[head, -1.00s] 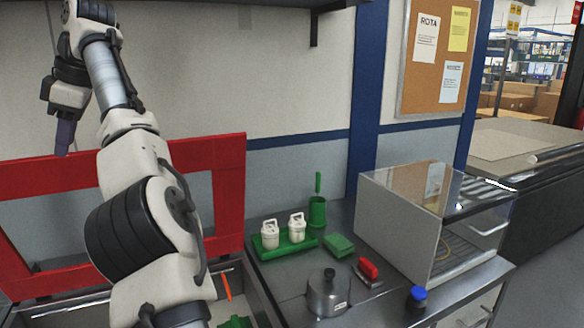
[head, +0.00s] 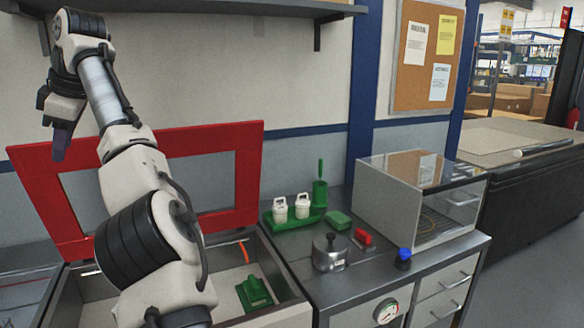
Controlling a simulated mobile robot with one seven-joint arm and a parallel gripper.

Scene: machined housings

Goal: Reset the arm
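My gripper (head: 61,142) hangs at the end of my raised arm at the upper left of the head view, pointing down.
A red-framed lid (head: 250,165) stands open behind my arm, over a bin with a green part (head: 254,293). To the right, the bench holds a green tray (head: 280,226) with two white containers, a metal pot (head: 329,256), a red-handled brush (head: 363,238) and a clear-fronted box (head: 395,205).

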